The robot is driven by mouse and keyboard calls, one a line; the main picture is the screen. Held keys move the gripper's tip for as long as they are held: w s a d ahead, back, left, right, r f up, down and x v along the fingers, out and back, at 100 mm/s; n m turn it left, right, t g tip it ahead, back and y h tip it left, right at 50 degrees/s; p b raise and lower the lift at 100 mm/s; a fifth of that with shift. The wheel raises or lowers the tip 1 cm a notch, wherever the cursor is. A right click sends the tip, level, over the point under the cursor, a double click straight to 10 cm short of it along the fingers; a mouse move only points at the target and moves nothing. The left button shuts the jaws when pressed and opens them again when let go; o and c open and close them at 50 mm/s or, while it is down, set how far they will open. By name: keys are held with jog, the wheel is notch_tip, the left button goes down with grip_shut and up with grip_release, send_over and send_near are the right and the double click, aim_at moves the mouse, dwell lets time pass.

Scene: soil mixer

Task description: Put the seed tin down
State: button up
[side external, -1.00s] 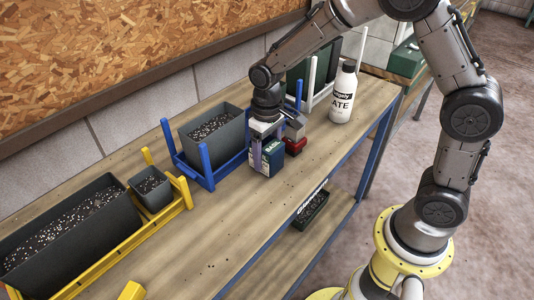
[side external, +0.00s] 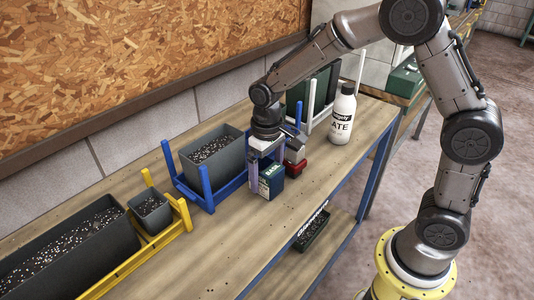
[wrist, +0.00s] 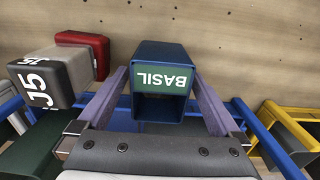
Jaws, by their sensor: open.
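The seed tin (side external: 270,181) is a dark blue box with a green BASIL label. It stands upright on the wooden bench in front of the blue rack. In the wrist view the tin (wrist: 161,82) lies between the two purple fingers of my gripper (wrist: 158,98). The fingers are open, with a small gap on each side of the tin. In the side view my gripper (side external: 266,168) points down over the tin, and its fingers hide part of it.
A blue rack (side external: 201,195) holds a grey planter of soil (side external: 217,165). A yellow rack (side external: 181,213) stands at left, and a white bottle (side external: 342,115) at right. The bench front is clear.

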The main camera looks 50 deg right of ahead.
notch_tip(320, 180, up, 11)
jog(key=shift+s+r, duration=0.1)
jog(key=s+d+r+t, duration=0.2)
jog(key=s, duration=0.8)
jog(key=s+d+r+t, duration=0.2)
jog(key=s+t, duration=0.1)
jog(key=s, duration=0.8)
jog(key=shift+d+t, duration=0.25)
jog(key=shift+t, duration=0.05)
